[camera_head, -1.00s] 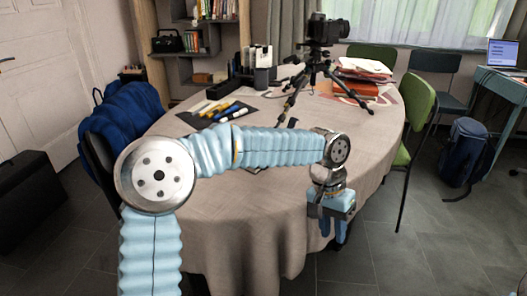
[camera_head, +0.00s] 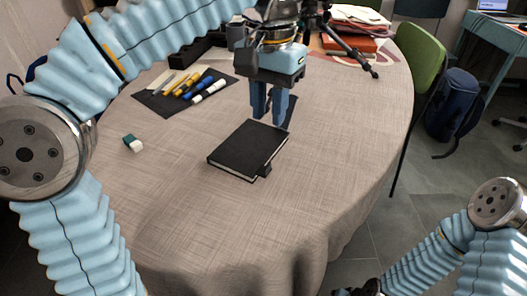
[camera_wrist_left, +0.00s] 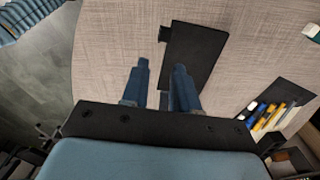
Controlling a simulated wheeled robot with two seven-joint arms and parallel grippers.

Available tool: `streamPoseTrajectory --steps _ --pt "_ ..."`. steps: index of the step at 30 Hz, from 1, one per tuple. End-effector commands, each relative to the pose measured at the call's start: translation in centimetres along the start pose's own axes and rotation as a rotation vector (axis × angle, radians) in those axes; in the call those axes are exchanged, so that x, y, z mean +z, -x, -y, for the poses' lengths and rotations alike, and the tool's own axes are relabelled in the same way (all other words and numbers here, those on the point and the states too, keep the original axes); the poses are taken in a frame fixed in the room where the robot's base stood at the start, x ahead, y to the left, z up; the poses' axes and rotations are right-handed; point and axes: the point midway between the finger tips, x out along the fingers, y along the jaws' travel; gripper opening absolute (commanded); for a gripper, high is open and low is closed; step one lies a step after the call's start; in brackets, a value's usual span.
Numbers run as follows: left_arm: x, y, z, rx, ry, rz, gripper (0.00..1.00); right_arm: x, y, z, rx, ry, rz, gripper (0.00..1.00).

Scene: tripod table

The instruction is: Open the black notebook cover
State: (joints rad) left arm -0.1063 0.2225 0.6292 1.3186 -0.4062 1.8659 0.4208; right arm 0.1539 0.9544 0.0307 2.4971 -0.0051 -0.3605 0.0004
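The closed black notebook (camera_head: 246,148) lies flat on the cloth-covered table (camera_head: 330,170), with a small dark tab (camera_head: 265,170) at its near right edge. My left gripper (camera_head: 270,112) points down over the notebook's far edge, with its two blue fingers apart and nothing held. In the left wrist view the notebook (camera_wrist_left: 198,48) lies beyond the open fingers (camera_wrist_left: 162,80), and the right finger covers part of it. I cannot tell whether a finger touches it. My right forearm shows at lower right; the right gripper is out of frame.
A black mat (camera_head: 190,90) with several markers lies left of the notebook. A small teal-and-white eraser (camera_head: 133,144) lies farther left. A dark strip (camera_head: 291,112) lies behind the left gripper. A tripod leg (camera_head: 350,55) stands at the back right. The near tabletop is clear.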

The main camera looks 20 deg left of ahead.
Motion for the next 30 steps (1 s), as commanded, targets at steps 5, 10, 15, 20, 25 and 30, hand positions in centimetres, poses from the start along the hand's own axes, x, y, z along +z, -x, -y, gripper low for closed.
streamPoseTrajectory --steps 5,10,15,20,25,30 --pt "0.1 -4.4 0.1 0.000 0.003 0.003 0.29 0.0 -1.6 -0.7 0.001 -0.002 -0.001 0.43" --pt "0.1 -8.2 0.1 0.000 0.001 0.003 0.29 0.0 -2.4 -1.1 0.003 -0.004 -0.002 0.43" --pt "0.0 -10.9 0.1 0.001 0.001 0.002 0.29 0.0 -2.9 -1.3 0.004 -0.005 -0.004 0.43" --pt "0.0 -12.1 0.0 0.001 0.000 0.000 0.29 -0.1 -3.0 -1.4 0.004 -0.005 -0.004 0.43" --pt "0.0 -12.2 0.0 0.002 0.000 -0.001 0.29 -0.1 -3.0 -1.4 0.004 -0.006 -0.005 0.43" --pt "0.0 -12.2 0.0 0.002 0.000 0.000 0.23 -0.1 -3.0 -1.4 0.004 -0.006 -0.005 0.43"
